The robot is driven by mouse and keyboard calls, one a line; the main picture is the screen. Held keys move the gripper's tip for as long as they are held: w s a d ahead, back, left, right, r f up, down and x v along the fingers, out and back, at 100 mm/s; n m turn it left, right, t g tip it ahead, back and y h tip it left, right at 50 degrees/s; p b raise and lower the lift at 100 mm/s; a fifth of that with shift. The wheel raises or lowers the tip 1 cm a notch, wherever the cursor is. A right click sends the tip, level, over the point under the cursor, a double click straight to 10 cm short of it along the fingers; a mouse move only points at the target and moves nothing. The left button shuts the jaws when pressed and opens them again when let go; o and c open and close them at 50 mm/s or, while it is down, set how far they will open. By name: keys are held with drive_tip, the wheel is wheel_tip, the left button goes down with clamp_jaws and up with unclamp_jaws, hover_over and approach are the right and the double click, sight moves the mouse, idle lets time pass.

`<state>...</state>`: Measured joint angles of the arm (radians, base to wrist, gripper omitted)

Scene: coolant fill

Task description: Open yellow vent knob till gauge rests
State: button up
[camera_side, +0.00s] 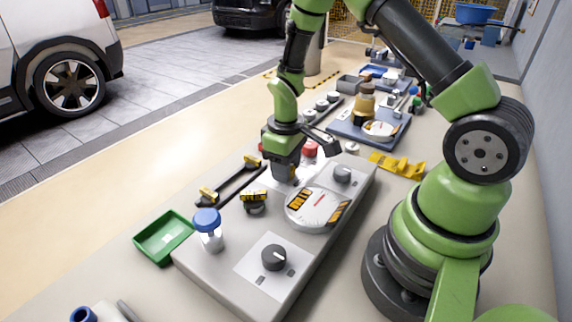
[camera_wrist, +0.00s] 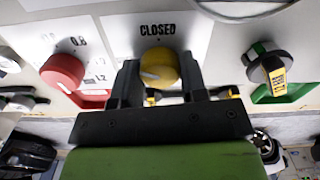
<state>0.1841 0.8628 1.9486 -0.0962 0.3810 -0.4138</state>
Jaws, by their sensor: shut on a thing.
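The yellow vent knob (camera_wrist: 158,68) sits below the word CLOSED on a white plate in the wrist view. My gripper (camera_wrist: 160,72) has one finger on each side of the knob and is shut on it. In the side view my gripper (camera_side: 286,172) reaches down to the grey panel (camera_side: 222,256) and hides the knob. The round white gauge (camera_side: 318,208) lies on the panel to the right of my gripper, with a red needle and dark-and-orange marked areas. Only the gauge's lower rim (camera_wrist: 245,14) shows in the wrist view.
A red knob (camera_wrist: 62,72) is left of the yellow one, and a black knob with a yellow tag (camera_wrist: 268,68) is right.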

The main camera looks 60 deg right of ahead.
drive_tip(key=shift+n, duration=1.5)
drive_tip(key=o, duration=0.9)
drive_tip(key=shift+r, duration=0.1)
wheel_tip(320, 180, up, 9)
drive_tip(key=shift+r, duration=0.4)
